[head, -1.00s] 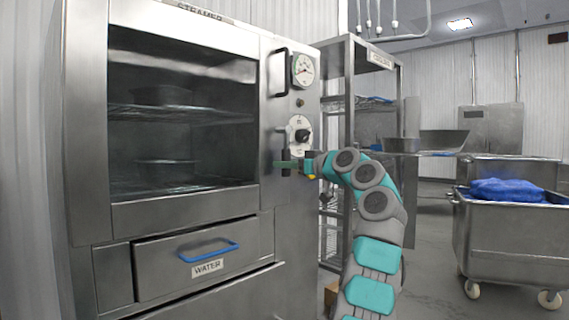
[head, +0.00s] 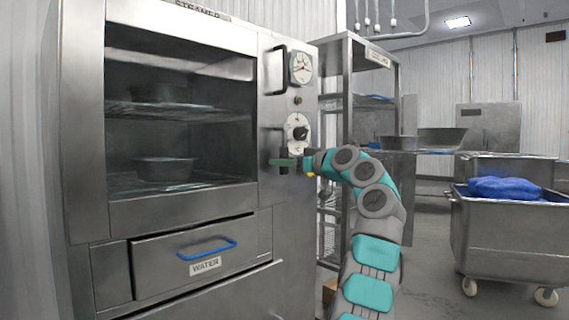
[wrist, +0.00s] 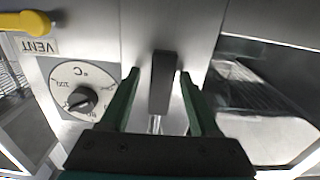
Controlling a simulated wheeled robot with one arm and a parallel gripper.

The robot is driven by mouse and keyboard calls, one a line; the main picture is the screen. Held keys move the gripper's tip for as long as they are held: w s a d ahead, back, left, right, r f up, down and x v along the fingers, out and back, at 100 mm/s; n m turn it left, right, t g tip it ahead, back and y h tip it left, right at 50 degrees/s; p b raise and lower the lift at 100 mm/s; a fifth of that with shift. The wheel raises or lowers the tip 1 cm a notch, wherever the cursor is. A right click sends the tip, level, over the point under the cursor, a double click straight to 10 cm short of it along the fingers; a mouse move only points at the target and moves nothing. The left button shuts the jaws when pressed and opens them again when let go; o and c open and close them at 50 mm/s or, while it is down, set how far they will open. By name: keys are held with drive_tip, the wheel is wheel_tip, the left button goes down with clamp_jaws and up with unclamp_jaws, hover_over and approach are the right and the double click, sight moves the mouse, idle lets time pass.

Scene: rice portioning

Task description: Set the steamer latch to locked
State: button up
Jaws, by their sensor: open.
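The steamer (head: 75,150) is a steel cabinet with a glass-front door on the left in the head view. The latch (wrist: 163,80) is a dark grey bar on the steel front in the wrist view. My gripper (wrist: 157,78) is open, with one green finger on each side of the latch. I see a narrow gap at each finger and no clear contact. In the head view my gripper (head: 287,163) is at the door's right edge, below the dial, and largely hides the latch. Whether the latch is locked is not clear.
A temperature dial (head: 298,133) and a gauge (head: 300,68) are above my gripper. A yellow vent lever (wrist: 25,21) shows in the wrist view. A water drawer (head: 160,262) is below the door. A rack (head: 337,90) and a steel cart (head: 500,235) stand to the right.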

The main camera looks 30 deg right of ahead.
drive_tip(key=b+v, duration=0.1)
drive_tip(key=v, duration=0.6)
drive_tip(key=shift+s, duration=0.3)
drive_tip(key=shift+d, duration=0.1)
